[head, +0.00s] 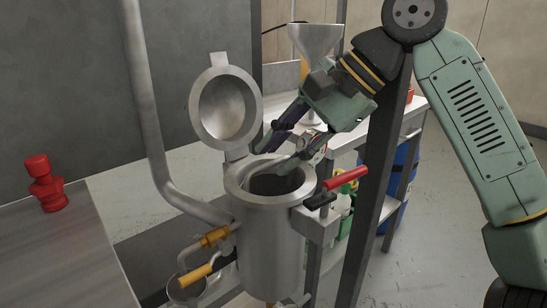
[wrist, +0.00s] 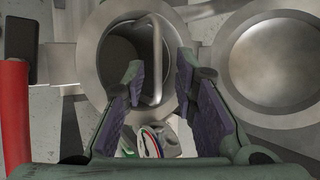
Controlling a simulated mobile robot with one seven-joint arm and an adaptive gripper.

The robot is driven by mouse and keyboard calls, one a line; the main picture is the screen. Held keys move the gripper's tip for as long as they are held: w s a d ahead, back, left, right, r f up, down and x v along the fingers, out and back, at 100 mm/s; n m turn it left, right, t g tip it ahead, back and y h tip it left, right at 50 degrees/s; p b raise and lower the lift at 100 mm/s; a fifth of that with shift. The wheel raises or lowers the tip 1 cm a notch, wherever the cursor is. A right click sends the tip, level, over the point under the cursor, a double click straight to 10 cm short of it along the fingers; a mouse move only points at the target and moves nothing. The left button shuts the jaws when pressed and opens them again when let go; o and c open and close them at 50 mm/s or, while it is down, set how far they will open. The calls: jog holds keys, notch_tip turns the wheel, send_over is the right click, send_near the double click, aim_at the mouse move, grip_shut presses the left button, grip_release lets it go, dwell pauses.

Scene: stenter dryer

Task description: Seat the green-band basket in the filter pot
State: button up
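The filter pot (head: 272,240) stands upright with its round lid (head: 226,108) swung open at the back left. In the wrist view, the pot rim (wrist: 92,50) surrounds a dark interior, and the open lid (wrist: 275,62) is at right. A grey bail handle (wrist: 157,60) arches across the opening; its lower end shows between my fingers. It looks like a basket's handle, but the basket body is in shadow and no green band can be made out on it. My gripper (head: 277,150) is above the pot mouth, fingers apart; the wrist view shows the open fingers (wrist: 160,88) too.
A red lever handle (head: 345,178) sticks out at the pot's right. A bent pipe (head: 155,130) rises at left, with yellow valve handles (head: 215,236) below. A red fitting (head: 44,183) stands on the left bench.

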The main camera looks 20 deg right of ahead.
jog(key=p+v, duration=0.1)
jog(key=v, duration=0.8)
jog(key=shift+s+r, duration=0.1)
jog(key=shift+s, duration=0.05)
